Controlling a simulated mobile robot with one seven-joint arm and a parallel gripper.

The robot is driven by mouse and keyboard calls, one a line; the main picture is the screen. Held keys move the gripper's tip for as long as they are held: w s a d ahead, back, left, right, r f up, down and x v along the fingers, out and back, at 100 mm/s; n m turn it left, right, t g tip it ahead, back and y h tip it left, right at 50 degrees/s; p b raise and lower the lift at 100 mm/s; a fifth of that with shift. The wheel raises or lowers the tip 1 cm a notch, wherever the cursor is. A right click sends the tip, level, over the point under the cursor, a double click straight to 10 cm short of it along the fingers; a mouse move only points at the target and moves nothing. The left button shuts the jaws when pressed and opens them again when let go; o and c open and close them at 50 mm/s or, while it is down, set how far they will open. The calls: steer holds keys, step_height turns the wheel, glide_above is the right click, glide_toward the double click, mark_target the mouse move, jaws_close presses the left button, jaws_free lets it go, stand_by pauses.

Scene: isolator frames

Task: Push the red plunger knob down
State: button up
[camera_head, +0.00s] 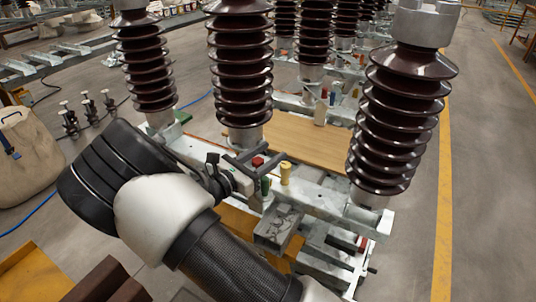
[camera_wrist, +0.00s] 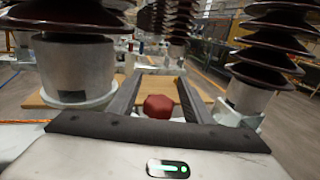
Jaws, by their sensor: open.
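The red plunger knob (camera_head: 258,161) shows as a small red cap among the fittings on the metal frame, between the dark insulators. In the wrist view the red knob (camera_wrist: 158,107) appears between my two dark fingers, nearer their base than their tips. My gripper (camera_head: 266,153) is open, its fingers spread on either side of the knob in the picture. The wrist view also shows my gripper (camera_wrist: 159,80) with empty space between the fingertips. The knob's lower part is hidden by my gripper body. I cannot tell the height gap or whether anything touches it.
Ribbed insulators rise at the left (camera_head: 148,70), middle (camera_head: 241,75) and right (camera_head: 400,120). A wooden board (camera_head: 305,142) lies behind. The floor at the right (camera_head: 485,190) is clear.

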jaws_close()
steer(key=shift+f+b, duration=0.3)
steer(key=shift+f, duration=1)
steer(key=shift+c, duration=0.4)
jaws_free()
steer(key=shift+o, duration=0.4)
steer(key=shift+a, duration=0.1)
steer(key=p+v, duration=0.1)
steer(key=v, duration=1.6)
steer(key=shift+s, duration=0.25)
steer(key=shift+a, duration=0.1)
